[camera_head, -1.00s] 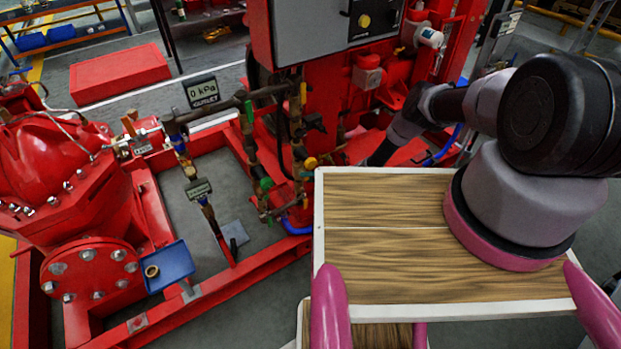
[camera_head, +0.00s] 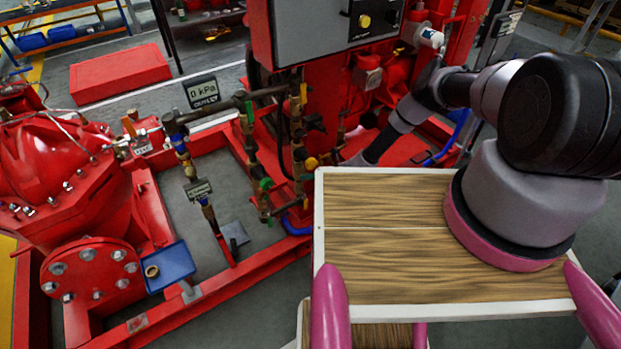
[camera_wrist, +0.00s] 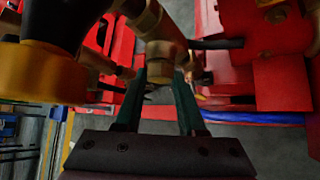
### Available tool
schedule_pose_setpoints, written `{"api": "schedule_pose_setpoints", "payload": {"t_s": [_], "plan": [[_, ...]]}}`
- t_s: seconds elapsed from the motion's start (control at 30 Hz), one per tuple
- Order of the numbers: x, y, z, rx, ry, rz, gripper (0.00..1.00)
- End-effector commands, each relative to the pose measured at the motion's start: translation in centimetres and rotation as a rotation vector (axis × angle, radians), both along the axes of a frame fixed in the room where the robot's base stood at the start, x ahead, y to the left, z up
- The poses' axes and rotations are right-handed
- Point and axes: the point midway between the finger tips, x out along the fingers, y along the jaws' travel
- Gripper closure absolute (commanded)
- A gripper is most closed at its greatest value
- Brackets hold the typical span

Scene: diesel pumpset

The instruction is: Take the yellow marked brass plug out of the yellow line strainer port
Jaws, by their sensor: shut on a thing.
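The brass pipework with valves (camera_head: 298,130) stands in the middle of the head view, with a yellow round part (camera_head: 311,162) low on its right side. In the wrist view a brass fitting (camera_wrist: 160,48) hangs down at the fingertips of my gripper (camera_wrist: 160,82). A large yellow part (camera_wrist: 35,75) is at left in that view. The dark green fingers are shut on a small brass piece, apparently the plug, mostly hidden in shadow. I cannot see its yellow mark or whether it is still in the port. In the head view my gripper is too dark and hidden to make out.
A wood-topped table (camera_head: 385,195) with a white rim stands in front. A blue tray (camera_head: 170,267) holding a brass ring is at lower left, by the red pump (camera_head: 60,170). Red frame rails and a grey control box (camera_head: 325,22) surround the pipework. A blue pipe (camera_wrist: 270,118) runs at right.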

Motion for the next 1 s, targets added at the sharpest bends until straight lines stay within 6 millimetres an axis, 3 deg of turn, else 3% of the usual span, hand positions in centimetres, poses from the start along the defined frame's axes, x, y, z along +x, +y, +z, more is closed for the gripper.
{"api": "schedule_pose_setpoints", "payload": {"t_s": [0.63,1.0], "plan": [[-0.04,0.41,0.33,-0.121,-0.087,0.004,1.0],[-0.42,0.97,0.51,-0.38,-0.264,0.01,1.0]]}}
